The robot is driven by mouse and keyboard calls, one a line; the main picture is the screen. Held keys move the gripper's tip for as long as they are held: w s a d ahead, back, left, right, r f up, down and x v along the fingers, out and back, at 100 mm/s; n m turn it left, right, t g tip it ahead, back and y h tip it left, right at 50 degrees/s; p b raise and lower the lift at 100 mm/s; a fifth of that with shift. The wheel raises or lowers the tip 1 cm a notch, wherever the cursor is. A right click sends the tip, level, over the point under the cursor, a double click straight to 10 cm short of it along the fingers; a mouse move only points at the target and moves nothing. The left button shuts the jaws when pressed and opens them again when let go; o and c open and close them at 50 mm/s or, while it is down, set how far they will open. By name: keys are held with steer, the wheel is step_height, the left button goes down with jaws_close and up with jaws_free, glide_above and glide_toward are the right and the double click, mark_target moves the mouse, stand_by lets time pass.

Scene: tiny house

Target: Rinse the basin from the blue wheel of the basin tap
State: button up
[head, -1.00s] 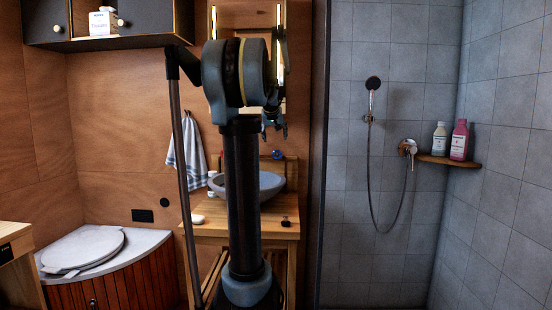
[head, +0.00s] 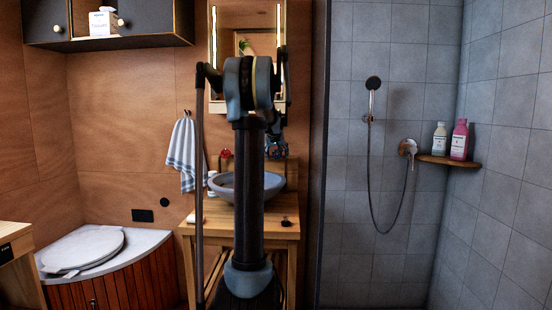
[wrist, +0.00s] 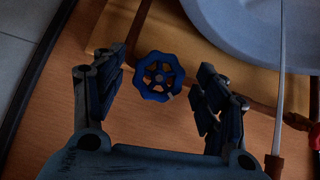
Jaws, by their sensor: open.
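The blue wheel (wrist: 159,77) of the basin tap is in the middle of the wrist view, a spoked handwheel against the wooden wall. My gripper (wrist: 157,88) is open, with one finger on each side of the wheel and visible gaps to it. In the head view my gripper (head: 275,140) is at the wall behind the basin, where it partly hides the blue wheel. The grey basin (head: 224,186) stands on the wooden stand, partly behind my arm. Its rim also shows at the top right of the wrist view (wrist: 255,30).
A red wheel (head: 225,153) sits left of my arm on the same wall. A pale thin rod (wrist: 280,90) runs right of my fingers in the wrist view. A mirror (head: 229,45) hangs above. A striped towel (head: 185,155) hangs to the left.

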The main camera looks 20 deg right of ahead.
steer(key=shift+w+d+f, duration=0.2)
steer(key=shift+w+f, duration=0.15)
steer(key=shift+f, duration=0.1)
steer(key=shift+c, duration=0.5)
steer(key=c, duration=1)
steer(key=shift+m, duration=0.3)
steer(key=m+t+y, duration=0.1)
steer(key=m, duration=0.2)
steer(key=shift+m+y, duration=0.4)
steer(key=m+t+y, duration=0.1)
steer(key=m, duration=0.3)
steer(key=shift+t, duration=0.3)
